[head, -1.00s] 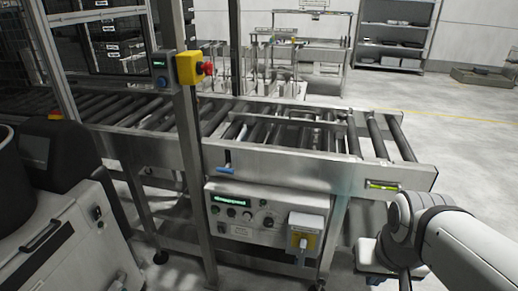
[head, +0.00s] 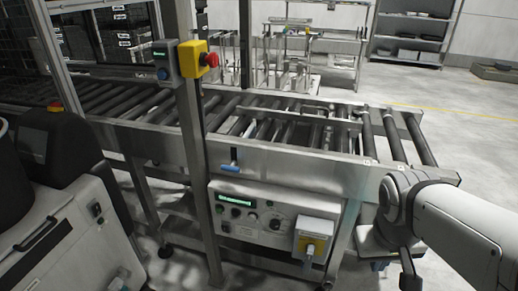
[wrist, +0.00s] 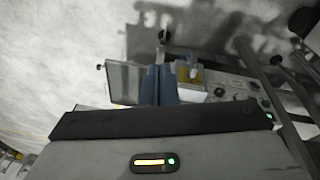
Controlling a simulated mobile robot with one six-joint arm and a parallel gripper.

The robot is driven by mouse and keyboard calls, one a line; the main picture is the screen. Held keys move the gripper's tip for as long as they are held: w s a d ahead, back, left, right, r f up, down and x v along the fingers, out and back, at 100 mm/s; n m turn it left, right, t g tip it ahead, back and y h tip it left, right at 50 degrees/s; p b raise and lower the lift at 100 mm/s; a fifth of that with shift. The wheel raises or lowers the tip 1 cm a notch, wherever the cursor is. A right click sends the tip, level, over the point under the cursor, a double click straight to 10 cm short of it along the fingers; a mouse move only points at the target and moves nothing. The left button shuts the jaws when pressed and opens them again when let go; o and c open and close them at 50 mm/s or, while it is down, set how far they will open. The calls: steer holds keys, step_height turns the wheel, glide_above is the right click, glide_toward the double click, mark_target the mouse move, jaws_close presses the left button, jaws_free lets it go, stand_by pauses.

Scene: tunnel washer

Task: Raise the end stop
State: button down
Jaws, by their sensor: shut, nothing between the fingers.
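The roller conveyor (head: 290,165) crosses the head view, its end at the right. A lever with a blue handle (head: 230,168) hangs down on its near side rail. A metal bar (head: 345,122) lies across the rollers near the end; I cannot tell if this is the end stop or whether it is raised. My gripper shows in the wrist view as two blue fingers (wrist: 159,84) shut together, with nothing held. In the head view it is mostly hidden by my arm, low in front of the conveyor's end, right of the lever.
A control panel (head: 262,216) with knobs, a green display and a grey box with a yellow switch plate (head: 314,246) sits under the conveyor. A post carries a yellow stop box with a red button (head: 195,60). A grey machine (head: 70,235) stands left.

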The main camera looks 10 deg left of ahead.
steer(key=w+a+f+n+h+b, duration=0.2)
steer(key=w+f+n+h+b, duration=0.4)
steer(key=w+n, duration=0.55)
steer(key=w+a+f+n+t+h+b, duration=0.1)
steer(key=w+a+f+n+t, duration=0.25)
steer(key=w+a, duration=0.25)
steer(key=w+a+f+n+t+h+b, duration=0.2)
steer(key=w+a+n+t, duration=0.15)
steer(key=w+a, duration=0.25)
steer(key=a+f+n+t+y+b, duration=0.1)
steer(key=a+f+n+t+y, duration=0.2)
steer(key=a, duration=0.7)
steer(key=w+a+f+n+t+y+b, duration=0.1)
steer(key=a+f+n+t+y, duration=0.2)
steer(key=a+n, duration=0.3)
steer(key=a+f+n+t+y+b, duration=0.2)
steer(key=a+f+n+t, duration=0.1)
steer(key=a, duration=1)
steer(key=f+n, duration=0.1)
steer(key=n, duration=0.1)
steer(key=shift+w+a+n+t+y, duration=0.3)
steer(key=shift+n+y, duration=0.05)
steer(key=shift+y, duration=0.05)
